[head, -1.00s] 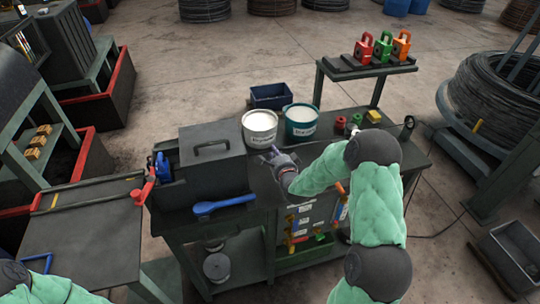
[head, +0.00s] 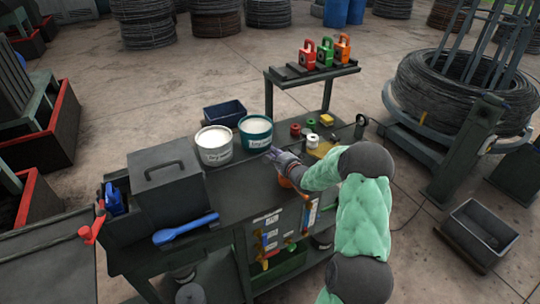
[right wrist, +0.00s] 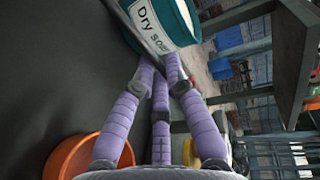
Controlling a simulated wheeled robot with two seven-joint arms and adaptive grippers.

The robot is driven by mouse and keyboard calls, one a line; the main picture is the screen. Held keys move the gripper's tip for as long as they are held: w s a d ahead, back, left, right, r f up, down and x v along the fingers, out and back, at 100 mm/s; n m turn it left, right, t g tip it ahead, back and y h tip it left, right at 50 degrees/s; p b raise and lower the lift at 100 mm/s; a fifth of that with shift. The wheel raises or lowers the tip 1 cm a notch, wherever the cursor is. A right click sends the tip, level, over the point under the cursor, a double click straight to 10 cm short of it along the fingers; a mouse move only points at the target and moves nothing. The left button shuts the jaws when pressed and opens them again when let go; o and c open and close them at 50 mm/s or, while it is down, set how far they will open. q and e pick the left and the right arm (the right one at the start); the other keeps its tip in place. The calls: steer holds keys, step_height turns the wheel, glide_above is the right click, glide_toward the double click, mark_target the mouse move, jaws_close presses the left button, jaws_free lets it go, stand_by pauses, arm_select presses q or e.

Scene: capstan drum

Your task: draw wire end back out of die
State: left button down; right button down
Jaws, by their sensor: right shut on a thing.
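My right gripper (head: 273,154) is over the dark bench top (head: 232,190), close to the teal tub. In the right wrist view its purple fingers (right wrist: 163,78) come together in front of the tub's "Dry soap" label. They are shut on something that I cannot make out. No wire end shows at the fingertips, and I cannot pick out the die for sure. A large coil of dark wire (head: 450,95) sits on a stand at the right. My left gripper is out of view.
A white tub (head: 214,147) and the teal tub (head: 256,133) stand behind the gripper. An orange round container (right wrist: 85,158) is beside the fingers. A grey lidded box (head: 165,185) and blue spoon-shaped tool (head: 185,229) are at left. Small spools (head: 312,139) sit at right.

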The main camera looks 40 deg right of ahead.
steer(key=c, duration=1.3)
jaws_free()
steer(key=v, duration=1.2)
